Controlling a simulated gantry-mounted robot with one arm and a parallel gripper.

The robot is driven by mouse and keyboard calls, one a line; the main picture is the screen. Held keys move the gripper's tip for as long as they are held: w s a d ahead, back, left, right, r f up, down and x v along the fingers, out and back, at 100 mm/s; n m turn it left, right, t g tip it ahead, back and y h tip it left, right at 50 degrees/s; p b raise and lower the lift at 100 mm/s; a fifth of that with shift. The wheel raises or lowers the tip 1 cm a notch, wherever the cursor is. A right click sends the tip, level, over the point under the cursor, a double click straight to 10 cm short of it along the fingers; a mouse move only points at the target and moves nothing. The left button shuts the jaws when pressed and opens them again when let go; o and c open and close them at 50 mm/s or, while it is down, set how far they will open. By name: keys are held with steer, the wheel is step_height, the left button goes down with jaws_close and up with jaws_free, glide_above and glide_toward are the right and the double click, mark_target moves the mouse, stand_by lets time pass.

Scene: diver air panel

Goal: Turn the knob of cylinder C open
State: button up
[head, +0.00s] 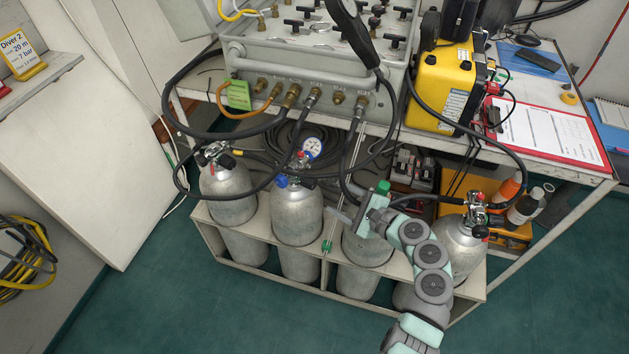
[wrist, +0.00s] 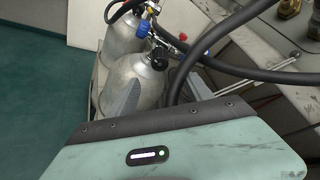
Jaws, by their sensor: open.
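Several grey gas cylinders stand upright in a pale rack under the bench; no letter marking them shows, so I cannot tell which is C.
Black hoses (head: 262,133) run from the panel (head: 318,50) to the cylinders and crowd the space above them. The bench edge (head: 445,139) overhangs behind. The rightmost cylinder (head: 458,246) stands close to my arm. Open green floor (head: 150,300) lies in front and left.

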mark_target(315, 184)
steer(key=b+x, duration=0.4)
steer(key=x, duration=0.6)
steer(key=shift+w+a+f+b, duration=0.15)
steer(key=shift+w+a+b, duration=0.05)
steer(key=shift+w+b, duration=0.15)
steer(key=shift+c, duration=0.6)
jaws_close()
